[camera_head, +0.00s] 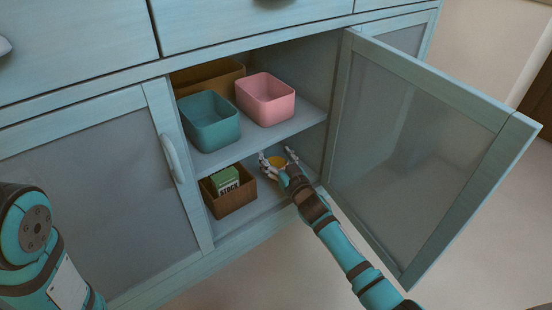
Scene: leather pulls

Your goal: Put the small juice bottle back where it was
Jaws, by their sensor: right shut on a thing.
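My right gripper (278,161) reaches into the lower shelf of the open cabinet and is shut on the small juice bottle (276,161). Only an orange-yellow patch of the bottle shows between the fingers; the rest is hidden by the gripper. I cannot tell whether the bottle touches the shelf. It is to the right of a brown box. My left arm shows at the lower left, but its gripper is out of view.
The brown box (232,202) on the lower shelf holds a green carton (225,180). A teal bin (209,122), a pink bin (265,99) and a brown bin (208,75) stand on the upper shelf. The open glazed door (415,150) stands right of my right arm.

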